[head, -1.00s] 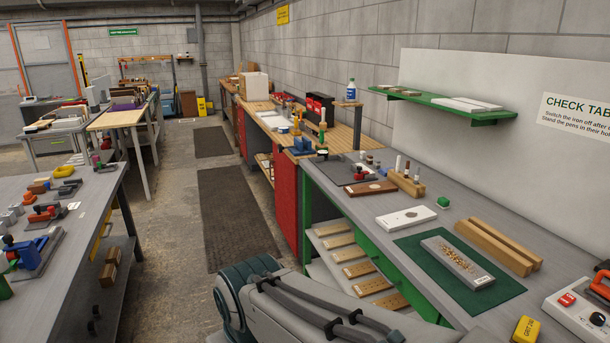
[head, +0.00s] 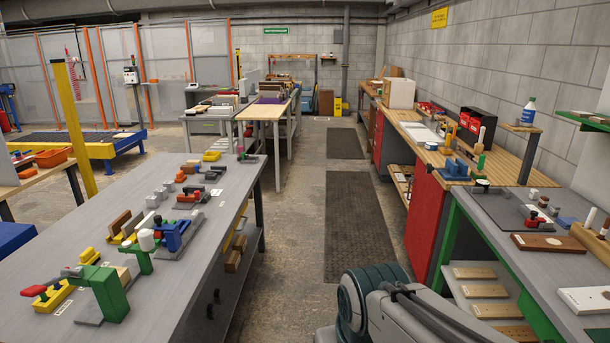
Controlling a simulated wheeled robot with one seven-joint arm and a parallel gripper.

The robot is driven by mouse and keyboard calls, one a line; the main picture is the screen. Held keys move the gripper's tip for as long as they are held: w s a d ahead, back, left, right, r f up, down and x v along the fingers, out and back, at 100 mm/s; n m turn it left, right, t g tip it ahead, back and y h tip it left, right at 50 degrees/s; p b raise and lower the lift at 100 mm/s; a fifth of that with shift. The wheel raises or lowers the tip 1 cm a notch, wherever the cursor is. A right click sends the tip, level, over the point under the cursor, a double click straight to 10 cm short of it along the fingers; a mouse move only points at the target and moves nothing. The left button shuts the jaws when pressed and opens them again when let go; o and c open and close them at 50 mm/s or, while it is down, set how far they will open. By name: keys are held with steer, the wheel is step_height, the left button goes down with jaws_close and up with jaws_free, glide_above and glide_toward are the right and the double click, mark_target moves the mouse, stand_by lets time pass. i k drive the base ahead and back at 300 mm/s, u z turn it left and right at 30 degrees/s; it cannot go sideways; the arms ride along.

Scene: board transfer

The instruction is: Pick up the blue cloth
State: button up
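I cannot make out a blue cloth for certain in the head view. A small bluish patch (head: 567,221) shows on the grey bench (head: 487,213) at the right, too small to identify. Part of my arm shows at the bottom, right of the middle. My gripper is out of view.
A long grey table (head: 60,257) with several coloured clamps fills the left. The aisle with dark mats (head: 358,225) between is clear.

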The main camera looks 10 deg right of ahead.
mark_target(566, 223)
steer(key=z, duration=0.15)
steer(key=i, duration=1.6)
steer(key=z, duration=0.75)
steer(key=i, duration=1.4)
steer(key=z, duration=1.85)
steer(key=i, duration=0.85)
steer(key=z, duration=0.8)
